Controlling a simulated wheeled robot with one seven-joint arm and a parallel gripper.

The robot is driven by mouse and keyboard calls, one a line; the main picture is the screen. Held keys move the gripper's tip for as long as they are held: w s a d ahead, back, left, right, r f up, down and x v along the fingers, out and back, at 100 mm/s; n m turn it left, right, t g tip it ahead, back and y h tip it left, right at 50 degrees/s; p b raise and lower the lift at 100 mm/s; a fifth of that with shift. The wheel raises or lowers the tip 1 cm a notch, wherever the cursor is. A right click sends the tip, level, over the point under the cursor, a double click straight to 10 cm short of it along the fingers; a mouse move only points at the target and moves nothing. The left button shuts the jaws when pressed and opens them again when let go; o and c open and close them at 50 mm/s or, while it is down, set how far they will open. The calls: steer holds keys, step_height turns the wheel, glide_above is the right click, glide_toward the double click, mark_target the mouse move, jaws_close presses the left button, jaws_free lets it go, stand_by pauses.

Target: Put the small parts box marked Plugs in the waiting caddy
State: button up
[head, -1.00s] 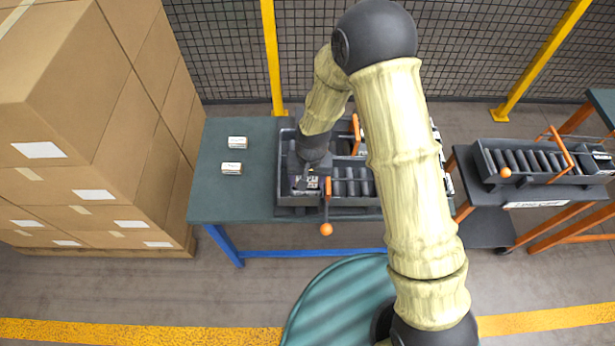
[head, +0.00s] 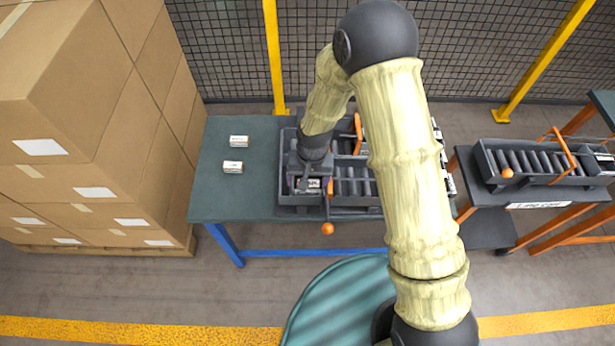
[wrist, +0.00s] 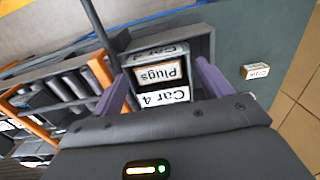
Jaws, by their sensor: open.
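The box marked Plugs (wrist: 160,74) shows in the wrist view, label up, between two white Car 4 labels. It sits within the dark walls at the left end of the near roller tray (head: 355,183). I cannot tell whether it rests on the bottom, or where the caddy's own walls begin. My gripper (wrist: 165,84) is open, its two purple fingers on either side of the Plugs box and the labels. Finger contact is not clear. In the head view my gripper (head: 309,186) is over that left end and hides much of it.
Two small white-labelled boxes (head: 238,141) (head: 233,167) stand on the green table (head: 215,195), left of the trays. An orange bar (head: 327,205) crosses the near tray beside my gripper. Another roller tray (head: 535,160) is on a cart at right. Stacked cartons (head: 90,150) stand left.

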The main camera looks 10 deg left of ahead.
steer(key=shift+d, duration=0.2)
step_height(320, 180, up, 17)
steer(key=b, duration=0.2)
steer(key=shift+w+d+r, duration=0.15)
steer(key=shift+d+r, duration=0.05)
steer(key=shift+d, duration=0.2)
steer(key=shift+r, duration=0.1)
step_height(320, 180, up, 8)
steer(key=p, duration=0.6)
steer(key=shift+p, duration=0.4)
steer(key=s+d+m+t, duration=0.1)
steer(key=s+d, duration=0.2)
steer(key=d, duration=0.9)
steer(key=s+d+m+t, duration=0.1)
steer(key=s+d, duration=0.2)
steer(key=d, duration=0.9)
steer(key=shift+s+d+m+t+h, duration=0.25)
steer(key=shift+d+m+t+h, duration=0.05)
steer(key=shift+t+h, duration=0.1)
